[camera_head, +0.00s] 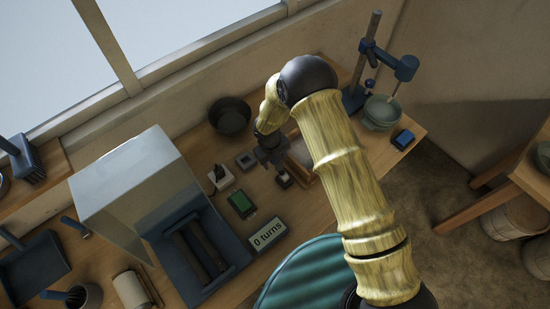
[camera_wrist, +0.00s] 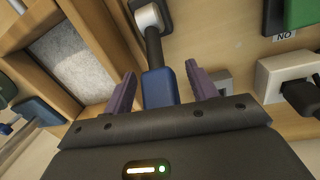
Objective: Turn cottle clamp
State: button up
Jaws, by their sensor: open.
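What looks like the cottle clamp is a blue handle (camera_wrist: 159,90) on a black shaft (camera_wrist: 153,47), running to a pale round fitting (camera_wrist: 148,16) at the top of the wrist view. It sits beside a wooden frame (camera_wrist: 103,80) holding a grey slab (camera_wrist: 70,52). My gripper (camera_wrist: 160,76) is open, with one purple finger on each side of the blue handle and a gap visible on both sides. In the head view my gripper (camera_head: 272,158) is over the bench beside the frame; its fingers are too small to make out there.
A sign (camera_head: 268,232) reads "0 turns". A green block (camera_head: 241,204), a white box with a black knob (camera_head: 220,177) and a small grey block (camera_head: 245,160) stand close by. A dark bowl (camera_head: 230,116) is behind; a blue drill-like stand (camera_head: 375,65) is right.

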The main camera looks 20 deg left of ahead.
jog(key=shift+f, duration=0.55)
grip_shut()
jog(key=shift+w, duration=0.15)
